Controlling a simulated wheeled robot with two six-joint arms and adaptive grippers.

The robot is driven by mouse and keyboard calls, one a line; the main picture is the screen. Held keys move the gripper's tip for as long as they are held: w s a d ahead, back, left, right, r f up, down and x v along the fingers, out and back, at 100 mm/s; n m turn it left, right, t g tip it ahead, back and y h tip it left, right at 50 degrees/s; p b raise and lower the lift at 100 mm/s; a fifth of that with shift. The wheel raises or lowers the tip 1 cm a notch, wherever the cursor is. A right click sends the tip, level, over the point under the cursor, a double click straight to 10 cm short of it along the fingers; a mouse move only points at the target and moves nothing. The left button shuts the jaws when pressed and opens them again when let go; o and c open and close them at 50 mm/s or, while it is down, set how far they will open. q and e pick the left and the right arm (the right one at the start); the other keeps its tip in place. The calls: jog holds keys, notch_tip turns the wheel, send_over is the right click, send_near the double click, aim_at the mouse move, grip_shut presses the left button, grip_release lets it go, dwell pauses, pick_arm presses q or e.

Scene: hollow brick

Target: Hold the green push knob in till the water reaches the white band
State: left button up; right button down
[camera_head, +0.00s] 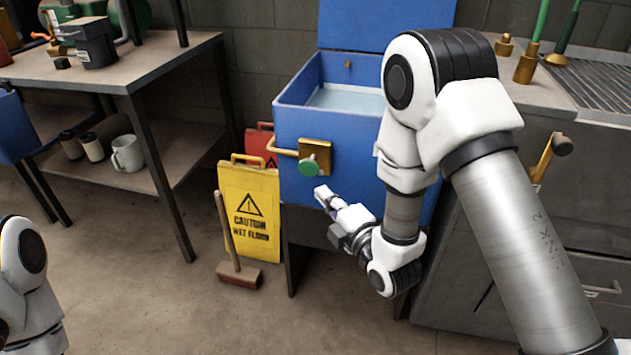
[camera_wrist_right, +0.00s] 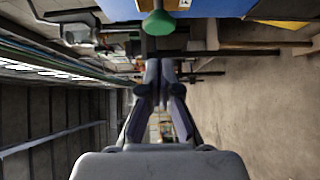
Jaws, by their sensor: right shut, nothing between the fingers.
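The green push knob (camera_head: 308,167) sticks out from a brass plate (camera_head: 316,153) on the front of an open blue tank (camera_head: 300,120). Pale water (camera_head: 345,100) shows inside the tank; I cannot clearly make out the white band. My right gripper (camera_head: 322,193) is shut and empty, a little below and to the right of the knob in the head view, apart from it. In the right wrist view the knob (camera_wrist_right: 158,22) is beyond the closed fingertips (camera_wrist_right: 160,66). My right arm hides the tank's right part. My left gripper is out of view.
A yellow caution sign (camera_head: 249,215) and a brush (camera_head: 238,274) stand left of the tank. A brass pipe (camera_head: 281,150) runs beside the knob. A workbench (camera_head: 130,75) is at the left, a grey counter with a sink (camera_head: 600,85) at the right. Floor in front is clear.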

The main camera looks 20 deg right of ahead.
jog(key=s, duration=0.4)
jog(key=shift+d+r, duration=0.2)
jog(key=shift+d, duration=0.05)
dwell(1.0)
